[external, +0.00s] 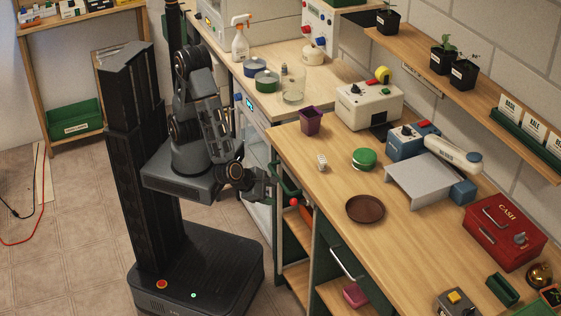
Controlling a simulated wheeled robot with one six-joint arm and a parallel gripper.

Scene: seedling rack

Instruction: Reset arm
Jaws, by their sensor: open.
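My gripper (266,184) is in the external view, low beside the front edge of the wooden counter. It is open, and I see nothing held in it. My arm (205,110) is folded close to my column, with its forearm reaching down toward the counter front. The fingertips are small and dark here, so their exact gap is hard to see.
The counter (310,215) holds a purple pot (311,121), a green-lidded round item (363,158), a brown saucer (365,209) and a grey stand (418,180). A red cash box (504,232) stands at right. Open floor (65,225) lies left of my base.

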